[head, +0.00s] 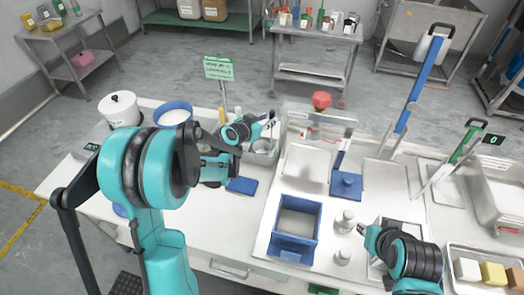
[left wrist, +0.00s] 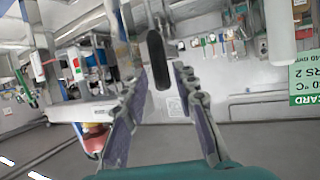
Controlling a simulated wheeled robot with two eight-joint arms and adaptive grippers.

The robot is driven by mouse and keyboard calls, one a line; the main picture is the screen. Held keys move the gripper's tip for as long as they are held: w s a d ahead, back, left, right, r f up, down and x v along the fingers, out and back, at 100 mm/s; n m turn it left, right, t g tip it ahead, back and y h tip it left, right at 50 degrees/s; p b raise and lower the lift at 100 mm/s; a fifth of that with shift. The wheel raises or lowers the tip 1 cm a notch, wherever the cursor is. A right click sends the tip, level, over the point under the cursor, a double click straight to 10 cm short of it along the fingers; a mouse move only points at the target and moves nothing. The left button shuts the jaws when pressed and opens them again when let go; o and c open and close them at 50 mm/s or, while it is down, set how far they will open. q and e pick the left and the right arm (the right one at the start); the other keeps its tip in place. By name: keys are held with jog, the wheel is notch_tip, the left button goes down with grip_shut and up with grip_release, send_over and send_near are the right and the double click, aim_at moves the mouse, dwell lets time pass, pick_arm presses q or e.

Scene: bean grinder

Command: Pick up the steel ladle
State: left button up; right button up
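My left gripper (head: 262,124) reaches in over the bench, above a metal container (head: 265,148) at its back edge. In the left wrist view its two fingers (left wrist: 155,85) are spread, with a dark rounded handle end (left wrist: 159,60) between them and visible gaps at the sides. This may be the steel ladle's handle; its bowl is not visible, so I cannot be sure. My right gripper (head: 368,236) hangs over the right part of the bench, away from the container; its finger gap is unclear.
A white pot (head: 120,108) and a blue-rimmed container (head: 173,113) stand at the left. A green sign (head: 218,68) stands behind my left gripper. A blue square frame (head: 296,222) and small metal weights (head: 345,220) sit mid-bench. A tall blue-handled tool (head: 408,110) rises at the right.

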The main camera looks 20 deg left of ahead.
pick_arm(q)
jog(key=x, duration=0.2)
jog(key=shift+w+f, duration=0.2)
jog(key=shift+w, duration=0.1)
jog(key=shift+s, duration=0.15)
grip_shut()
jog(key=shift+r, duration=0.1)
jog(key=shift+r, duration=0.1)
